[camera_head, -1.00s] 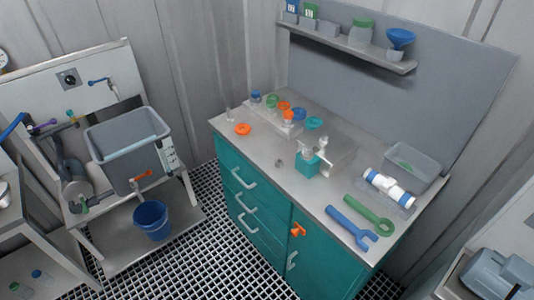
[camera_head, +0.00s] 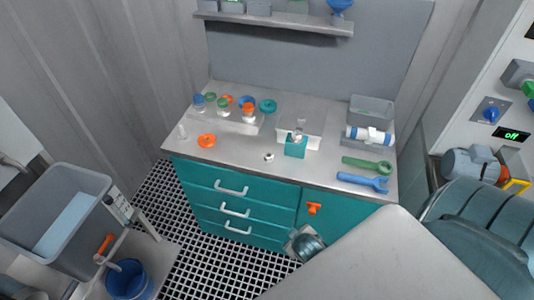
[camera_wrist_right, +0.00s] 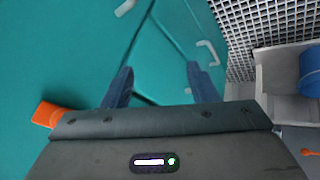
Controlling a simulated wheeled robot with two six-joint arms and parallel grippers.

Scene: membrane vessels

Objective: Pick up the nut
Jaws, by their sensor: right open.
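A small light-grey piece (camera_head: 269,157), which looks like the nut, lies on the grey worktop (camera_head: 230,165) near its front edge, left of the teal block (camera_head: 296,147). It is too small to make out in detail. My right gripper (camera_wrist_right: 160,82) is open, with two dark blue fingers apart and nothing between them, facing the teal cabinet front. In the head view my right gripper (camera_head: 305,243) is partly hidden by my arm, in front of the cabinet and below the worktop. The nut is not in the wrist view. My left gripper is out of view.
An orange ring (camera_head: 206,141) lies left of the nut; jars and coloured rings stand behind. A blue wrench (camera_head: 362,181) and a green wrench (camera_head: 367,165) lie at the right. An orange handle (camera_head: 314,208) and drawer handles stick out. The worktop around the nut is clear.

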